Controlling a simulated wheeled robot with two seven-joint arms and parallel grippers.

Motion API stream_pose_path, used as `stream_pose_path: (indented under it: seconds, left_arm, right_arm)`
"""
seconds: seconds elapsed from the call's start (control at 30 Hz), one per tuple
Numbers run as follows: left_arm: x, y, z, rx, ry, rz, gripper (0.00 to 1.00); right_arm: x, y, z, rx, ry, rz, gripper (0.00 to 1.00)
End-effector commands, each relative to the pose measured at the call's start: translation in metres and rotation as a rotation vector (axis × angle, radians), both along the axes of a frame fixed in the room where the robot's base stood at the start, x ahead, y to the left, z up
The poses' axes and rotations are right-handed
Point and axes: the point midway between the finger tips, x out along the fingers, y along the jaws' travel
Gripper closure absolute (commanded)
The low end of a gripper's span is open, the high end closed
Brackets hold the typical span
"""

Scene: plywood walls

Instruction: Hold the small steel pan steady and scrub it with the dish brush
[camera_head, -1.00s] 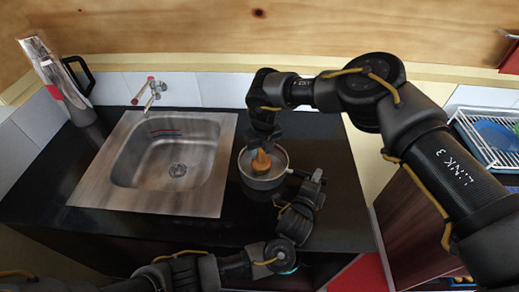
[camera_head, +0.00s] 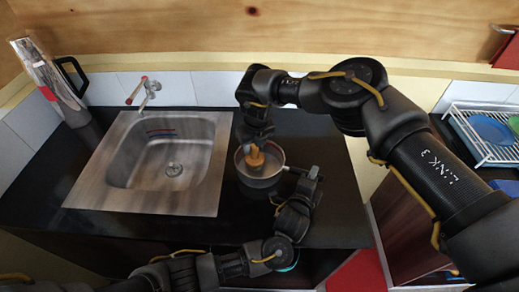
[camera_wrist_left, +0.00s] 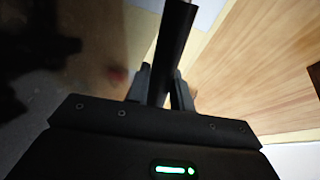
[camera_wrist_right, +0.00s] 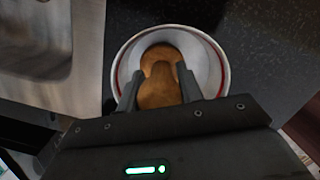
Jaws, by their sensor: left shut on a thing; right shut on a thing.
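The small steel pan (camera_head: 277,176) stands on the dark counter just right of the sink, its handle pointing right. My left gripper (camera_head: 306,181) is shut on this handle; in the left wrist view the dark handle (camera_wrist_left: 176,35) runs up between the fingers. My right gripper (camera_head: 256,140) points down over the pan and is shut on the wooden dish brush (camera_head: 256,158). In the right wrist view the brush (camera_wrist_right: 160,92) is between the fingers, inside the pan's rim (camera_wrist_right: 217,62). The brush's underside is hidden, so I cannot tell if it touches the pan's bottom.
The steel sink (camera_head: 205,190) with a tap (camera_head: 147,90) lies left of the pan. A white dish rack (camera_head: 470,140) with a blue plate (camera_head: 490,128) stands at the far right. A dark-handled container (camera_head: 50,80) is at the back left. The counter right of the pan is clear.

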Motion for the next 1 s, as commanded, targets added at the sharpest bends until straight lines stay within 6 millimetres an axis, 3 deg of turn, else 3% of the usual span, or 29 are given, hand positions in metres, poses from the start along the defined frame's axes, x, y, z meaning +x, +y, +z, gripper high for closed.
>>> stream_pose_path:
  seconds: [0.07, 0.1, 0.7, 1.0]
  left_arm:
    - [0.000, 0.000, 0.001, -0.001, -0.002, -0.001, 1.00]
    - [0.000, 0.000, 0.001, -0.001, -0.002, -0.001, 1.00]
    - [0.000, -0.001, 0.001, -0.001, -0.002, -0.001, 1.00]
    - [0.000, -0.001, 0.001, -0.001, -0.002, -0.001, 1.00]
  right_arm:
    - [0.001, 0.001, 0.005, 0.000, -0.001, 0.000, 0.86]
    - [0.001, 0.001, 0.019, 0.000, -0.003, 0.002, 0.86]
    - [0.001, 0.001, 0.071, 0.001, -0.002, 0.000, 0.86]
    - [0.000, 0.000, 0.080, 0.000, 0.000, 0.000, 0.86]
